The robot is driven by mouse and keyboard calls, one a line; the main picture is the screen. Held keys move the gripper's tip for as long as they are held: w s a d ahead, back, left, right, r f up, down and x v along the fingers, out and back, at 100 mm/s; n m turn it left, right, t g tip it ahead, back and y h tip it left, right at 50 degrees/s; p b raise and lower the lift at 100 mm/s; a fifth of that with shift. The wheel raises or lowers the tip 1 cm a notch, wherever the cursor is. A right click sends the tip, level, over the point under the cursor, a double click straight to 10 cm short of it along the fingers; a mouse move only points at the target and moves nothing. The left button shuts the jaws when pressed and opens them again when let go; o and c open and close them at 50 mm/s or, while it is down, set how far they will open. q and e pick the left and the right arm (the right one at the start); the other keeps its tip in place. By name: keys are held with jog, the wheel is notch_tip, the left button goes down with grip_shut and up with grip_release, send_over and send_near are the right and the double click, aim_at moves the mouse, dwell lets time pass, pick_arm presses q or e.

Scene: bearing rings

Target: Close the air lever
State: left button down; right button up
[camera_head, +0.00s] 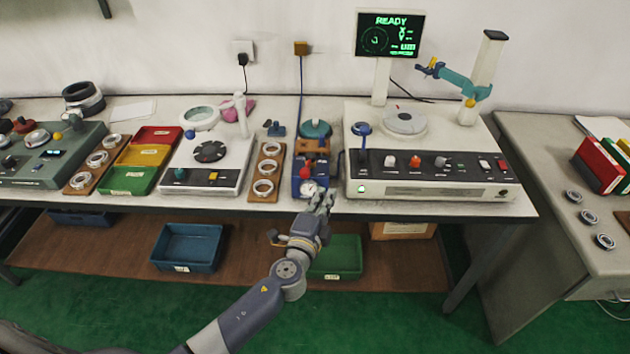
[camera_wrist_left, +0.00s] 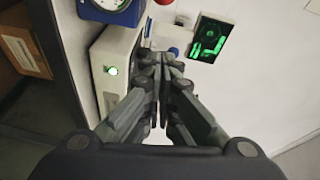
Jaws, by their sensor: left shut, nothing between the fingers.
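A blue air unit (camera_head: 298,184) with a round white dial (camera_head: 309,188) and a red part (camera_head: 306,171) stands at the table's front edge. I cannot tell for sure which part is the air lever. The unit's blue body and dial also show at the top of the left wrist view (camera_wrist_left: 122,12). My left gripper (camera_head: 326,196) is shut and empty, just right of the dial and in front of the table edge. In the left wrist view its closed fingers (camera_wrist_left: 160,62) point past the white machine's corner. My right gripper is not in view.
A large white machine (camera_head: 440,190) with knobs, a green light and a blue-topped stalk (camera_head: 361,128) stands right of the air unit. A wooden board with rings (camera_head: 266,171) is on its left. A screen (camera_head: 390,34) reads READY. A green bin (camera_head: 338,257) sits on the lower shelf.

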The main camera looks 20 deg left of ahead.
aim_at(308, 165)
pick_arm(q)
jog(key=shift+w+a+f+p, duration=0.2)
jog(key=shift+w+a, duration=0.75)
jog(key=shift+w, duration=0.3)
jog(key=shift+w+a+f+p, duration=0.2)
jog(key=shift+w+a, duration=0.75)
jog(key=shift+w, duration=0.3)
jog(key=shift+a, duration=0.1)
jog(key=shift+s+a+m+h+b, duration=0.15)
jog(key=shift+a+m+h+b, duration=0.2)
jog(key=shift+h+b, duration=0.3)
jog(key=shift+a+m+h, duration=0.1)
jog(key=shift+m+h, duration=0.15)
